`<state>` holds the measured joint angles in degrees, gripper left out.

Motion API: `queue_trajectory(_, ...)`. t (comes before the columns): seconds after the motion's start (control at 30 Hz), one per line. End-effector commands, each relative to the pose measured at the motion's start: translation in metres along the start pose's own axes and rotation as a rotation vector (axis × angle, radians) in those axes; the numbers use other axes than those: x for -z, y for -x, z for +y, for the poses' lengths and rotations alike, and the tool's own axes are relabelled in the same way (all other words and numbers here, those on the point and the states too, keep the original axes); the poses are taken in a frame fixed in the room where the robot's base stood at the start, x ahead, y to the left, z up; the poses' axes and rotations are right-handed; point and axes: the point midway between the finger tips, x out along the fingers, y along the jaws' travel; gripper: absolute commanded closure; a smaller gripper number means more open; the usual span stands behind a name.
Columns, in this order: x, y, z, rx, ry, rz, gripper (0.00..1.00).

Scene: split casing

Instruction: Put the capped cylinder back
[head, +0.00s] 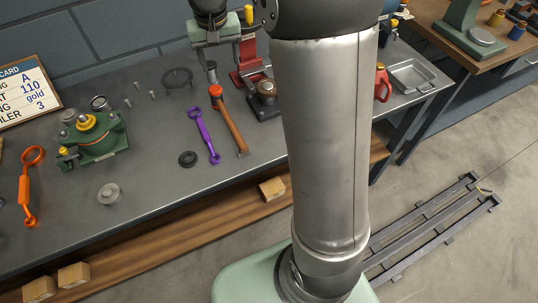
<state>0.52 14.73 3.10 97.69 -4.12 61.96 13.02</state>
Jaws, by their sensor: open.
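A green casing (98,147) with a gold stepped round part (86,122) on top sits on the left of the grey workbench (150,215). A short grey round piece with a knob-like top (108,194) stands on the bench in front of it. I cannot tell for sure which piece is the capped cylinder. Dark parts of my arm cross the top of the view and its large grey link hides the bench's right middle. The fingertips of my gripper do not show.
An orange tool (27,187) lies left. A card (25,93) stands behind. A metal tray (412,75) is at right. The bench's front middle is clear.

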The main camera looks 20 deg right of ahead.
Motion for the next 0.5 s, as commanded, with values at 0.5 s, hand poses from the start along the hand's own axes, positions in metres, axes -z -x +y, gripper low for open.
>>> queue_trajectory(0.5,-0.278,-0.029,0.047,0.043,0.157,-0.049,0.37)
